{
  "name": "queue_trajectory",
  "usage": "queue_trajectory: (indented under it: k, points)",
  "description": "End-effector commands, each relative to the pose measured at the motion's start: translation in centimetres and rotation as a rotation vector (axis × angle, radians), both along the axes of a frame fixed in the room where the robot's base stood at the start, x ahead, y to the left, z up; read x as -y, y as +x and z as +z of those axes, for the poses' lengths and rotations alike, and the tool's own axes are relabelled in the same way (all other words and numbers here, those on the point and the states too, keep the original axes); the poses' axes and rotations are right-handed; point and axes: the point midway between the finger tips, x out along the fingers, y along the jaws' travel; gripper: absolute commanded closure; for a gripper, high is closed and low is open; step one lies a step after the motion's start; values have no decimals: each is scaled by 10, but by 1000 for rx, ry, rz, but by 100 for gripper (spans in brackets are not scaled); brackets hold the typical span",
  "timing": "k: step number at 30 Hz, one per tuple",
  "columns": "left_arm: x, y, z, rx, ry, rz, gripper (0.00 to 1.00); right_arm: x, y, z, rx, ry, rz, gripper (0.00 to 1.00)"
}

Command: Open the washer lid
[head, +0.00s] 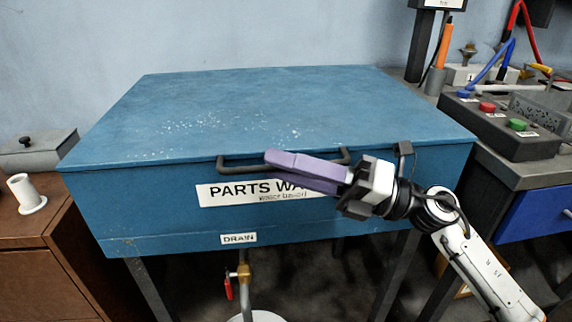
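The blue parts washer (140,212) stands in the middle. Its flat blue lid (250,105) lies down on the box, shut. A dark bar handle (236,171) sits at the lid's front edge, with its right part partly hidden by my gripper. My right gripper (270,161), with purple fingers, reaches in from the right and overlaps the handle in the picture. Its two fingers lie close together, and I cannot tell whether the bar is between them or behind them. My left gripper is not in view.
A brown cabinet (25,270) with a white spool (26,194) and a grey box (38,152) stands at left. A bench with a grey control box (505,125) is at right. A drain valve (243,272) hangs below the washer. The lid top is clear.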

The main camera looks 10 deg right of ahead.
Motion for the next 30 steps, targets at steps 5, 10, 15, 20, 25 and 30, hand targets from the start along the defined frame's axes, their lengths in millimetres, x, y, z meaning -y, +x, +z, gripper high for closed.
queue_trajectory:
  k: [5,10,15,20,25,30]
  points:
    - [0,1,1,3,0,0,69,0,0,0,0,0,0,75]
    - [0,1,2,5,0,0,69,0,0,0,0,0,0,100]
    - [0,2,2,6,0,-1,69,1,0,0,0,0,0,100]
    - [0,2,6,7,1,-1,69,1,0,4,-4,-1,0,100]
    - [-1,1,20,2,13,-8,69,1,0,20,-22,-2,0,100]
    - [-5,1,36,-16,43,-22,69,1,2,51,-67,-2,-1,100]
